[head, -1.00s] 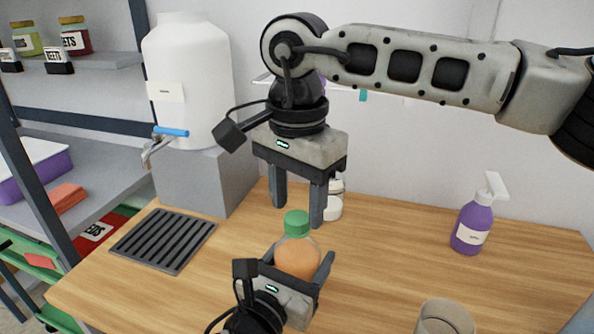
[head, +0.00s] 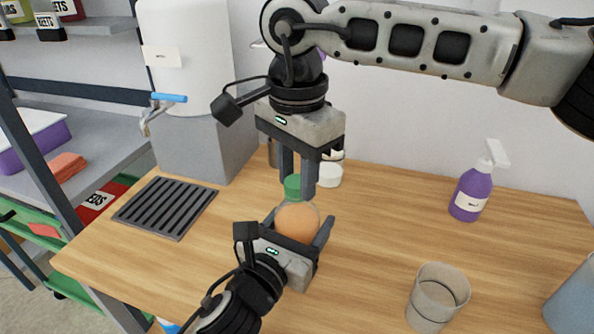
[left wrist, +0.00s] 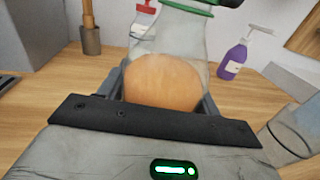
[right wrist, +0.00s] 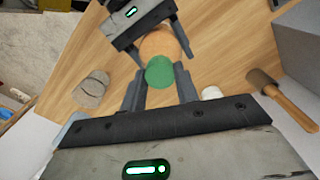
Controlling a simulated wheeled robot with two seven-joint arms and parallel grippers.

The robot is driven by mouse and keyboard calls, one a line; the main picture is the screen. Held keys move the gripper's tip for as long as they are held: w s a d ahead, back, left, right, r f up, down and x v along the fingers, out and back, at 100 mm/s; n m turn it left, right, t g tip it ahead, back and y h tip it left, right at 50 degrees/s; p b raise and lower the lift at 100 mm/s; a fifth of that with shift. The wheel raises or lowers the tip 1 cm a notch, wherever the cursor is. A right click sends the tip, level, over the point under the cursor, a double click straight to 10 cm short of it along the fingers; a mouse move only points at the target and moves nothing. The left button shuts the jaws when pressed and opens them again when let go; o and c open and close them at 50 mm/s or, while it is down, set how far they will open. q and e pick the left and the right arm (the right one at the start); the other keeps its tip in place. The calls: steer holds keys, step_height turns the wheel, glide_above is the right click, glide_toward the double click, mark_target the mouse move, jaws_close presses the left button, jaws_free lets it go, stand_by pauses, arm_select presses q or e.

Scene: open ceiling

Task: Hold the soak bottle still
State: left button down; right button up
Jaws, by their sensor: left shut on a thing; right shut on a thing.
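The soak bottle (head: 296,222) is a clear bottle with orange contents and a green cap (head: 292,189). It looks upright over the wooden table. My left gripper (head: 299,226) is shut around the bottle's body, one finger on each side; the left wrist view shows the orange contents (left wrist: 162,82) between its fingers. My right gripper (head: 298,190) comes down from above and is shut on the green cap, which also shows between its fingers in the right wrist view (right wrist: 160,72). Whether the bottle's base touches the table is hidden by my left gripper.
A white dispenser (head: 185,60) with a blue-handled tap stands on a grey block at the back left, by a black drip grate (head: 166,207). A purple spray bottle (head: 470,194) stands at right. A clear beaker (head: 438,295) is near the front. Table between them is clear.

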steer(key=m, duration=1.6)
steer(key=o, duration=1.1)
steer(key=shift+r, duration=2.25)
steer(key=shift+c, duration=0.4)
